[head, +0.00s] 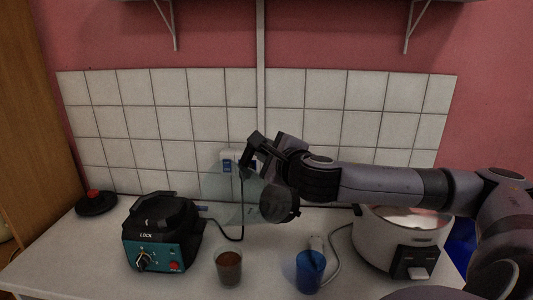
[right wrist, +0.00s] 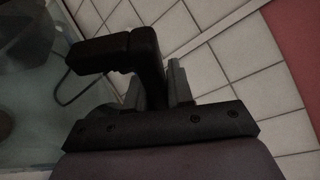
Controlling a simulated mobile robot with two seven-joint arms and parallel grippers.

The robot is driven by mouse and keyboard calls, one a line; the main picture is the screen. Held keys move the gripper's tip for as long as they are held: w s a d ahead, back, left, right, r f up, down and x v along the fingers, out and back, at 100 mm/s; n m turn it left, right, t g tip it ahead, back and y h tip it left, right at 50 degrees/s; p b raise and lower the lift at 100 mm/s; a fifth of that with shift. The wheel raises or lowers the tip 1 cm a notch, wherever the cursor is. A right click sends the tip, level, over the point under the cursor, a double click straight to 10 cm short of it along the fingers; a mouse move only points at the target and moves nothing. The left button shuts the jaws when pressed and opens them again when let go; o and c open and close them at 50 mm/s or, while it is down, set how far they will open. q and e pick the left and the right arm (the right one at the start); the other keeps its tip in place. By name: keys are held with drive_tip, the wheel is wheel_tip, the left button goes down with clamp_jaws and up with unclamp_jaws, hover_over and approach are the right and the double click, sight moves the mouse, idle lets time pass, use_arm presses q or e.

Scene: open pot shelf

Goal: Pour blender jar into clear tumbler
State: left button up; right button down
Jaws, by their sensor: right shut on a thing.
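The blender jar (head: 225,190) is see-through and greenish, with a dark collar at its right end. It is tipped on its side above the counter, behind and above the clear tumbler. My right gripper (head: 270,158) is shut on its black handle. In the right wrist view the handle (right wrist: 118,48) sits at the fingers (right wrist: 158,85), with the jar's clear wall (right wrist: 30,90) at left. The clear tumbler (head: 229,268) stands upright on the counter with brown contents inside. I see no stream between jar and tumbler. My left gripper is not in view.
The teal and black blender base (head: 160,240) stands left of the tumbler. A blue cup (head: 309,272) stands to its right, and a white cooker (head: 400,240) farther right. A dark disc with a red knob (head: 96,202) lies at the back left. A tiled wall (head: 150,130) bounds the back.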

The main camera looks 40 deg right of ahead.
wheel_tip(320, 180, up, 2)
drive_tip(key=m, duration=0.1)
drive_tip(key=m+y, duration=0.1)
drive_tip(key=m, duration=0.1)
drive_tip(key=shift+r+g, duration=0.25)
drive_tip(key=shift+g, duration=0.05)
wheel_tip(320, 180, up, 4)
drive_tip(key=m+y, duration=0.1)
drive_tip(key=m, duration=0.1)
drive_tip(key=m+y, duration=0.1)
drive_tip(key=m, duration=0.1)
drive_tip(key=m+y, duration=0.1)
drive_tip(key=m, duration=0.1)
drive_tip(key=shift+r, duration=0.25)
drive_tip(key=shift+s+f, duration=0.1)
